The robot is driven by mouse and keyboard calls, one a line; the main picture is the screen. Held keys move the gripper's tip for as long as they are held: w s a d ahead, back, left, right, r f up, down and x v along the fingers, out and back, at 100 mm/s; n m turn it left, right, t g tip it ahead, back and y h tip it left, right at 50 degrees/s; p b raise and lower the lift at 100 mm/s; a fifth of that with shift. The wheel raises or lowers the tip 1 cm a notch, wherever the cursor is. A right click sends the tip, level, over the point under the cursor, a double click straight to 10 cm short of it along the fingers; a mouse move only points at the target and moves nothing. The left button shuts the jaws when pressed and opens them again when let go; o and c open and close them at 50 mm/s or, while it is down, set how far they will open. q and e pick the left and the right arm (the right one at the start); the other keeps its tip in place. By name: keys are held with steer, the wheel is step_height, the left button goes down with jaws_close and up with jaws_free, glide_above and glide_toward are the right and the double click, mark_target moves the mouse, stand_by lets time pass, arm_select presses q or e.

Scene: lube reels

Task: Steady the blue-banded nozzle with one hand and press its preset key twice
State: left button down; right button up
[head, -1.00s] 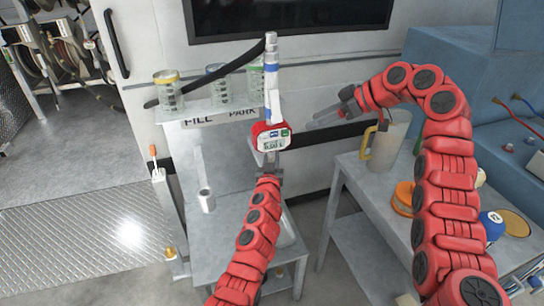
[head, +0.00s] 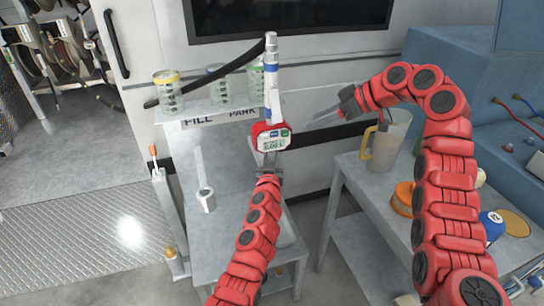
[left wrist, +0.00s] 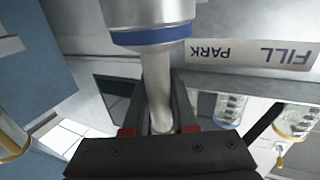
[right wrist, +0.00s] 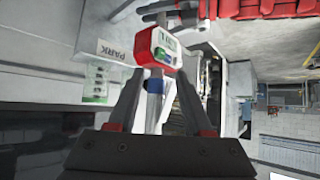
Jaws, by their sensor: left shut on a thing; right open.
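The nozzle (head: 272,95) stands upright, with a blue band (head: 271,68) near its top. Its red-edged meter (head: 271,138) faces me, with a small screen and blue and green keys; the screen text is too small to read. My left gripper (head: 269,160) is shut on the nozzle just below the meter. The left wrist view shows its fingers on a grey tube (left wrist: 160,95) by a blue band (left wrist: 150,35). My right gripper (head: 318,117) is open and empty, right of the meter and apart from it. Its wrist view shows the meter (right wrist: 157,50) beyond its fingers.
A shelf labelled FILL and PARK (head: 215,118) with several clear containers stands behind and left of the nozzle.

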jaws_close()
stand_by(1.5)
